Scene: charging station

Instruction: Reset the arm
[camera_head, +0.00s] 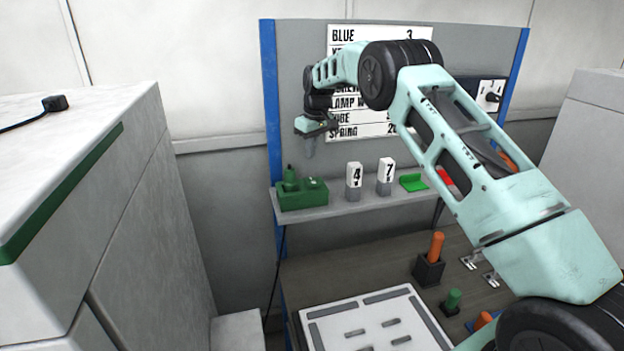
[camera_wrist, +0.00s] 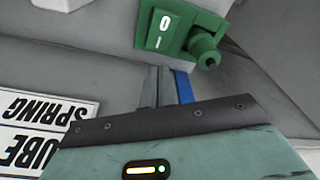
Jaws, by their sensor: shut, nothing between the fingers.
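My gripper (camera_head: 310,150) is shut and empty, in the air before the panel, above the left part of the shelf. It points down and touches nothing that I can see. In the wrist view the gripper's housing fills the bottom. A green switch box (camera_wrist: 185,38) with a round knob lies beyond it. The same green box (camera_head: 302,193) stands on the shelf's left end in the head view, below the gripper.
My arm partly covers a white sign (camera_head: 345,36) with black words. The shelf (camera_head: 335,209) carries white number blocks 4 (camera_head: 354,174) and 7 (camera_head: 386,170) and a green tray (camera_head: 412,183). Below are a white board (camera_head: 318,312) and an orange peg (camera_head: 436,246). A white cabinet (camera_head: 60,220) stands left.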

